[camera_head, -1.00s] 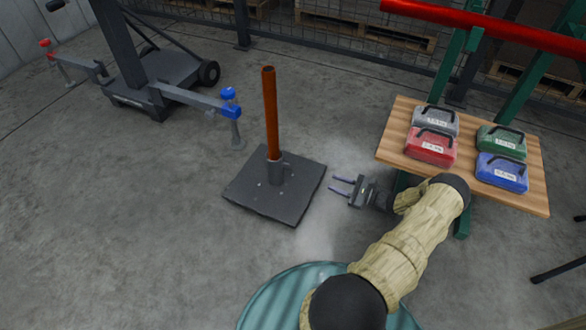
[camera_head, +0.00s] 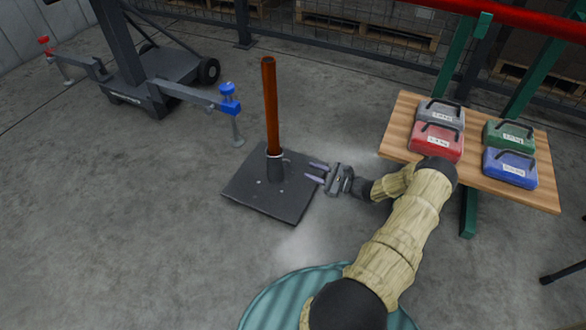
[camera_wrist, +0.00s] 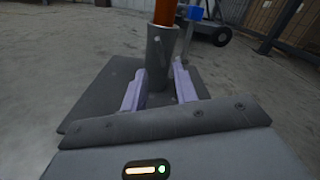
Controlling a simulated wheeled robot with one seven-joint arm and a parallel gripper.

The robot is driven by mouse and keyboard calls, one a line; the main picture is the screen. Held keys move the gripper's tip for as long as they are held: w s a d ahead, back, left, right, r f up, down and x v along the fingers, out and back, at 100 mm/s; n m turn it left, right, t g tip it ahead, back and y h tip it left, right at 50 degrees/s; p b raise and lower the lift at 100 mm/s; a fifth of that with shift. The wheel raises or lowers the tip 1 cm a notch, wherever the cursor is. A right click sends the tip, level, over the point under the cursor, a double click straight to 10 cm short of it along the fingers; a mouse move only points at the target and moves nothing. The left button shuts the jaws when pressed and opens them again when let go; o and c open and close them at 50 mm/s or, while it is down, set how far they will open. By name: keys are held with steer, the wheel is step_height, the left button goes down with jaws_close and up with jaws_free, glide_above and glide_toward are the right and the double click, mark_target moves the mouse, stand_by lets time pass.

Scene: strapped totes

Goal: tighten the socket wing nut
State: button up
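An orange-brown post (camera_head: 270,105) stands upright in a dark grey socket (camera_head: 276,169) on a square dark base plate (camera_head: 245,190). The socket (camera_wrist: 161,55) also shows in the wrist view, with the lower end of the post (camera_wrist: 165,12) in it. A small stub shows on the socket's side, but the wing nut is too small to make out clearly. My gripper (camera_head: 316,173) is to the right of the socket, low over the plate's right side. In the wrist view its two pale fingers (camera_wrist: 158,84) are apart, with the socket ahead between them and no object visibly clamped.
A wooden table (camera_head: 400,122) at the right holds red (camera_head: 436,142), grey (camera_head: 440,113), green (camera_head: 509,134) and blue (camera_head: 510,168) strapped totes. A wheeled stand (camera_head: 160,90) with blue and red clamps is at the back left. Floor left of the plate is clear.

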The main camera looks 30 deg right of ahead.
mark_target(287, 162)
steer(key=b+x, duration=0.4)
steer(key=x, duration=0.4)
steer(key=shift+w+a, duration=0.1)
steer(key=shift+w, duration=0.05)
jaws_close()
